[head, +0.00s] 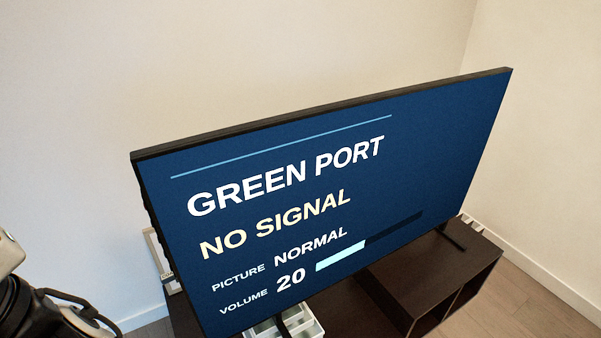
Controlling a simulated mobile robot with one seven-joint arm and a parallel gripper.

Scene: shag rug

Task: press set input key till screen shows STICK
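A large flat television screen (430,150) stands tilted across the middle of the head view. Its blue display reads GREEN PORT, then NO SIGNAL, PICTURE NORMAL and VOLUME 20 with a partly filled bar. The set's input key is not visible from here. Part of my arm shows at the lower left edge, but my gripper's fingers are not in the frame.
The television stands on a dark brown cabinet (470,262) with open compartments. A white tray-like object (310,322) sits below the screen's lower edge. A pale frame-like object (158,262) shows behind its left edge. Plain walls stand behind, with wooden floor (540,300) at right.

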